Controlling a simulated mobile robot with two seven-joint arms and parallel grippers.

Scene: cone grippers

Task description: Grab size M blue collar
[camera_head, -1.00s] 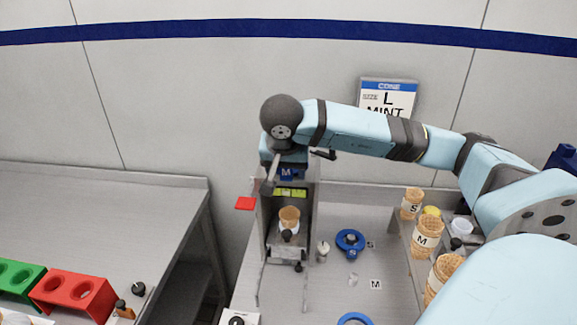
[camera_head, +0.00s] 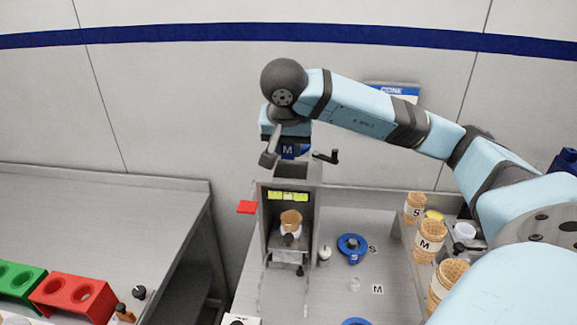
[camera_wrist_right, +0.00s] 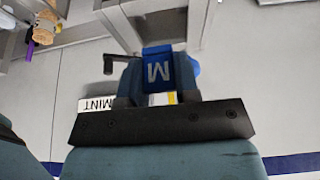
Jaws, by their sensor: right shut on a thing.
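The blue collar marked M (camera_head: 289,151) is in my right gripper (camera_head: 285,148), above the top of the grey dispenser machine (camera_head: 290,195). In the right wrist view the blue collar with its white M (camera_wrist_right: 158,72) sits between the two fingers of my right gripper (camera_wrist_right: 158,85), which is shut on it. The collar is clear of the machine's top opening in the head view. My left gripper is not in view.
A cone cup (camera_head: 290,220) stands inside the machine. A blue S collar (camera_head: 352,246) lies on the table by the S label. Waffle cones (camera_head: 430,240) stand in a rack at right. Red (camera_head: 72,293) and green (camera_head: 15,278) holders are at left.

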